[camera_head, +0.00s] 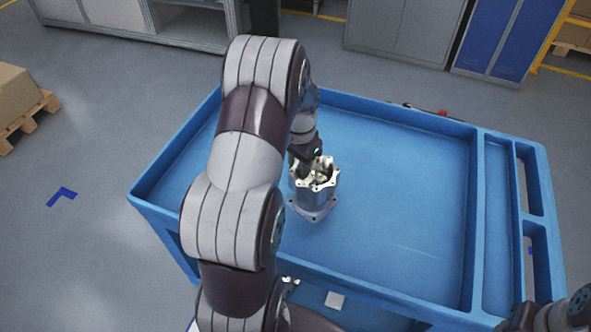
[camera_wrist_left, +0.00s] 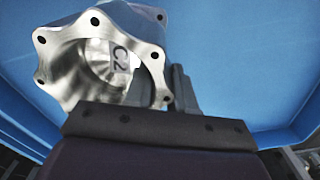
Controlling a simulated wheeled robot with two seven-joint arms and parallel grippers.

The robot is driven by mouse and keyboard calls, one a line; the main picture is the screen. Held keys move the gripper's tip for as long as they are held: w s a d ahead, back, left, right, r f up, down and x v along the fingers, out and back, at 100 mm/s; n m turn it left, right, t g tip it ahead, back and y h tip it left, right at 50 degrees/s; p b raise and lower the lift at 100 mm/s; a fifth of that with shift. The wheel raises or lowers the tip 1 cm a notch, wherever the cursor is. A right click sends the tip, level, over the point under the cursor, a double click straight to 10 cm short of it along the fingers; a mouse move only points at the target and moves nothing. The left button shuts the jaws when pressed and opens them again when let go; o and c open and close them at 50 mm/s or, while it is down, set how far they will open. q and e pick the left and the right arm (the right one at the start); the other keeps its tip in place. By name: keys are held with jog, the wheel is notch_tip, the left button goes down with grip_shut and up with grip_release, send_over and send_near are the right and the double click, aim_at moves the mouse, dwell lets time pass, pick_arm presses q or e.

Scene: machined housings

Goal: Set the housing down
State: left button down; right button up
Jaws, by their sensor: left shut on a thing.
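The housing (camera_head: 315,192) is a silvery machined cylinder with a scalloped flange on top and a wider foot. In the head view it is upright at the middle of the blue cart tray (camera_head: 400,215). I cannot tell whether its foot touches the tray floor. In the left wrist view the housing (camera_wrist_left: 95,60) shows its open bore with a "C2" label inside. My left gripper (camera_head: 308,160) is shut on the housing's rim; one dark finger (camera_wrist_left: 180,90) shows beside the flange. My right arm shows only in part at the lower right corner, its fingertips not clear.
The tray has raised walls, and its floor right of the housing is clear. A divided strip with handle openings (camera_head: 532,200) runs along the cart's right side. A pallet with a box (camera_head: 18,98) stands at the left; cabinets (camera_head: 400,30) stand behind.

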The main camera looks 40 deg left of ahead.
pick_arm(q)
notch_tip(320, 180, down, 6)
jog(key=a, duration=0.2)
jog(key=shift+w+a+r+p, duration=0.2)
jog(key=shift+w+a+p, duration=0.05)
jog(key=shift+a+p, duration=0.15)
jog(key=c, duration=0.9)
grip_release()
jog(key=shift+s+f, duration=0.1)
jog(key=shift+f, duration=0.05)
jog(key=shift+c, duration=0.2)
